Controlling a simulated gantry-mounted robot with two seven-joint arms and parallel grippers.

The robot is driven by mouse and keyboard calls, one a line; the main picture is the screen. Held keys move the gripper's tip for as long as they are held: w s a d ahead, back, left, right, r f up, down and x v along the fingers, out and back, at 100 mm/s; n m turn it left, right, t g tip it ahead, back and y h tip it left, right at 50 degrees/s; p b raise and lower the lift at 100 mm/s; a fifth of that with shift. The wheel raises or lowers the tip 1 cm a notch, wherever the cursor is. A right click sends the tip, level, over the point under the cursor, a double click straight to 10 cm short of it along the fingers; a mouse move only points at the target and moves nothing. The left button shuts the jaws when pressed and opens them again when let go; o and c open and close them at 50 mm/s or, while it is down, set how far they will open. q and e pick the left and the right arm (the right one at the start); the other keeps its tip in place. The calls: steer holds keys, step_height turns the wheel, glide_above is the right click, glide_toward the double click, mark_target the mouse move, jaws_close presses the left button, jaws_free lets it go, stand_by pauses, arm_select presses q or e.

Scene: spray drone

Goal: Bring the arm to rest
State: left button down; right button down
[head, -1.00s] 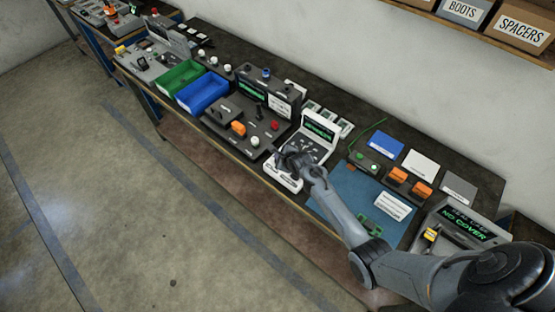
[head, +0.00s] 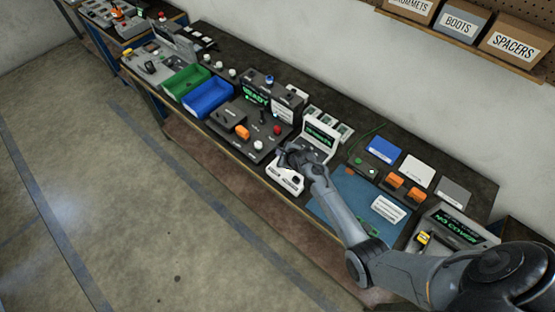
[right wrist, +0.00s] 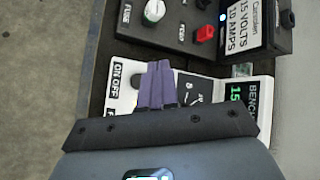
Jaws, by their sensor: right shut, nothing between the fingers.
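My right arm (head: 345,220) reaches in from the lower right of the head view, over the bench. Its gripper (head: 288,158) is over the front of a white bench instrument with a green-lit display (head: 321,133). In the right wrist view the fingers (right wrist: 157,85) are together and empty, in front of the white panel marked ON/OFF (right wrist: 122,85). Whether the fingertips touch the panel cannot be told. My left gripper is in neither current view.
A dark power unit (head: 250,128) with an orange switch stands left of the instrument. Blue (head: 208,98) and green (head: 185,82) bins stand further left. A blue mat (head: 340,190) and a "NO COVER" unit (head: 460,232) lie right. The floor in front is clear.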

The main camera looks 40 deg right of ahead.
steer(key=s+a+r+n+g+p, duration=0.1)
steer(key=s+a+r+n, duration=0.4)
steer(key=s+n, duration=0.5)
steer(key=s+a+r+n+g+y+p, duration=0.1)
steer(key=s+a+r+n+g, duration=0.1)
steer(key=s+a+r+n, duration=0.4)
steer(key=s+a+r+n+g+p, duration=0.2)
steer(key=s+a+r+n, duration=0.3)
steer(key=s+n, duration=0.9)
steer(key=s+r, duration=0.2)
steer(key=s, duration=0.1)
steer(key=shift+s+a+n+g, duration=0.3)
